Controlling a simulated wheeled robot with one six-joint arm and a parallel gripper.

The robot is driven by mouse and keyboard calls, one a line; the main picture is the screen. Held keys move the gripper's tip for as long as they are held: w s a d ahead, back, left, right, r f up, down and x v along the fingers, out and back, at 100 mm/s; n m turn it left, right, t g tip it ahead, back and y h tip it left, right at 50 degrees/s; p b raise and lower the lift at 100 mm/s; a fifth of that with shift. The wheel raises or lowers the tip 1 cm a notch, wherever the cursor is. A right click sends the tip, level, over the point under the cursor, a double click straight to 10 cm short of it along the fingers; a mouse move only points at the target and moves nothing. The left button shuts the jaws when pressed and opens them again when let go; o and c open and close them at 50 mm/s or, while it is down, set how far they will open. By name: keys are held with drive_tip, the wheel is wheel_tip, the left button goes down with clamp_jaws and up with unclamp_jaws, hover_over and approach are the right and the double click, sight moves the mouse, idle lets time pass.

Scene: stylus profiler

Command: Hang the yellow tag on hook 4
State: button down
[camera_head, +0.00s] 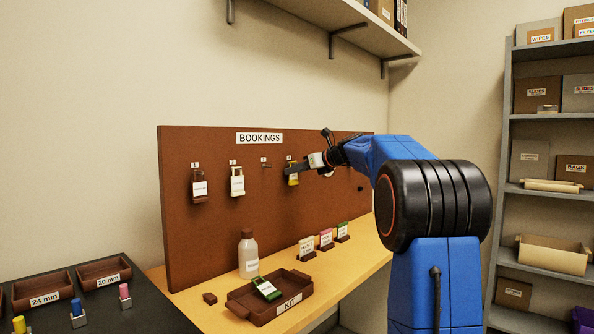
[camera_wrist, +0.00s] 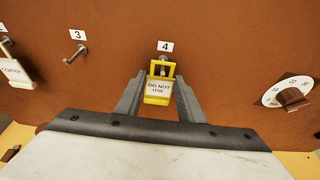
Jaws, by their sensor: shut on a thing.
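The tag's open yellow frame is at hook 4 (camera_wrist: 163,59), under the "4" label, and the hook end shows at the frame's top; I cannot tell whether the frame's bar is over the hook. In the head view the yellow tag (camera_head: 293,179) shows at the board, partly hidden by my gripper (camera_head: 296,170).
Hook 3 (camera_wrist: 76,54) is bare. A white tag (camera_head: 237,184) and a brown tag (camera_head: 199,188) hang further left. A dial (camera_wrist: 289,92) is right of hook 4. The KIT tray (camera_head: 262,309) and a bottle (camera_head: 248,256) stand on the bench below.

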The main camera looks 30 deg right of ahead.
drive_tip(key=c, duration=1.1)
unclamp_jaws()
drive_tip(key=shift+c, duration=0.5)
drive_tip(key=v, duration=0.8)
drive_tip(key=v, duration=1.7)
drive_tip(key=shift+s, duration=0.2)
drive_tip(key=shift+d+f, duration=0.1)
